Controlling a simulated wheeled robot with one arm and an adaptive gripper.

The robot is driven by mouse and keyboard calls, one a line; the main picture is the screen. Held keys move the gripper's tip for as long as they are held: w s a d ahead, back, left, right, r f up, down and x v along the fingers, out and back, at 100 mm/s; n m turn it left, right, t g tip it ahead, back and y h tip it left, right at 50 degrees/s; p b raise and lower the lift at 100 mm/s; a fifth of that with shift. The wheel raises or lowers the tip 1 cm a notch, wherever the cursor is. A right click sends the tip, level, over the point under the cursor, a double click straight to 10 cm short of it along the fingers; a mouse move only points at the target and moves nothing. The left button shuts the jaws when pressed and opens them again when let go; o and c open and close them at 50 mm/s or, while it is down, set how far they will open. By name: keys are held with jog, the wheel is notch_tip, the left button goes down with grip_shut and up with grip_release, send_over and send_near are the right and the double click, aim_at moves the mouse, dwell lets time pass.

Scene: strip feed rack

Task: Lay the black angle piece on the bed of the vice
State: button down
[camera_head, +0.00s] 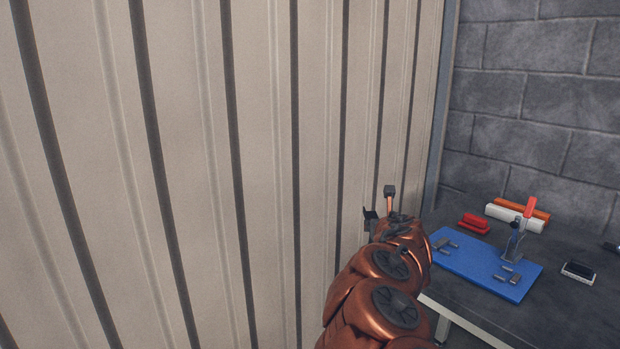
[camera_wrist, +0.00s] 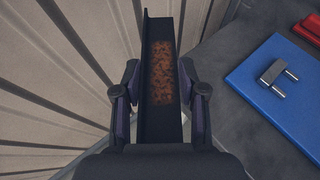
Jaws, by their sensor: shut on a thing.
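The black angle piece (camera_wrist: 162,32) is a long dark channel-like strip with a rusty brown patch on its inner face. In the wrist view it points away from the camera, between the two fingers of my gripper (camera_wrist: 159,80), which is shut on it. In the head view my gripper is small and mostly hidden behind my arm, beside the ribbed wall and left of the bench. A blue board (camera_head: 462,262) on the bench carries an upright clamp with a red handle (camera_head: 529,207) and small grey metal fittings (camera_head: 508,277). I cannot tell which part is the vice bed.
The dark bench (camera_head: 575,240) stands at the right against a block wall. A red block (camera_head: 474,222), a white roll (camera_head: 514,217) and an orange bar (camera_head: 535,208) lie at its back. A small device (camera_head: 578,271) lies right of the board. The ribbed wall (camera_head: 265,150) is close on the left.

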jog(key=shift+f, duration=0.15)
notch_tip(320, 180, up, 10)
jog(key=p, duration=1)
jog(key=shift+m+h, duration=0.7)
jog(key=shift+h, duration=0.1)
jog(key=s, duration=0.1)
jog(key=s+a+f, duration=0.1)
jog(key=s, duration=0.1)
jog(key=s+f, duration=0.1)
jog(key=shift+s+a+f, duration=0.15)
jog(key=shift+s+f, duration=0.05)
jog(key=shift+s, duration=0.05)
jog(key=s+d+m+h, duration=0.1)
jog(key=s+m+h, duration=0.1)
jog(key=s, duration=0.4)
jog(key=shift+s+d+f+g, duration=0.15)
jog(key=shift+s+f+g, duration=0.05)
jog(key=shift+g, duration=0.2)
